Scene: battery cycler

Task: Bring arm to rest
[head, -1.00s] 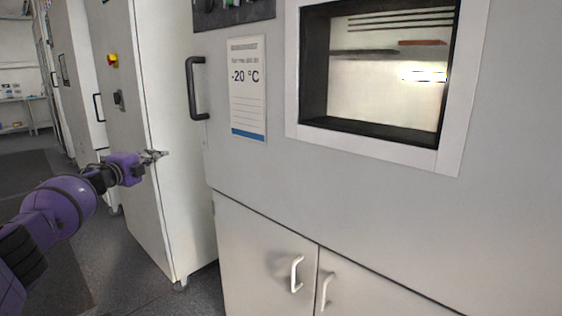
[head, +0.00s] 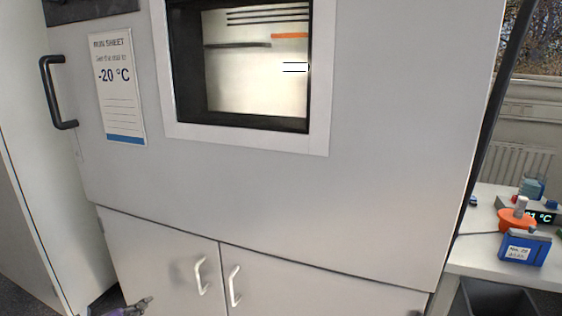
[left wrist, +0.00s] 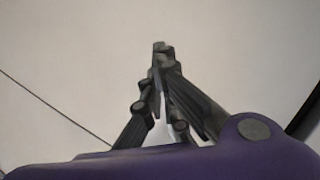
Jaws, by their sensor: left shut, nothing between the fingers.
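My left gripper (head: 142,303) shows at the bottom left edge of the head view, in front of the lower cabinet doors. In the left wrist view its fingers (left wrist: 160,47) meet at the tips, with nothing between them. A plain pale surface fills the background there. Most of my left arm is outside the head view. My right gripper is not in view.
The test chamber (head: 250,200) with its window (head: 255,95), black handle (head: 58,92) and -20 °C sheet (head: 118,85) stands close in front. A bench (head: 490,262) at right holds a blue box (head: 510,247) and an orange item (head: 516,219).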

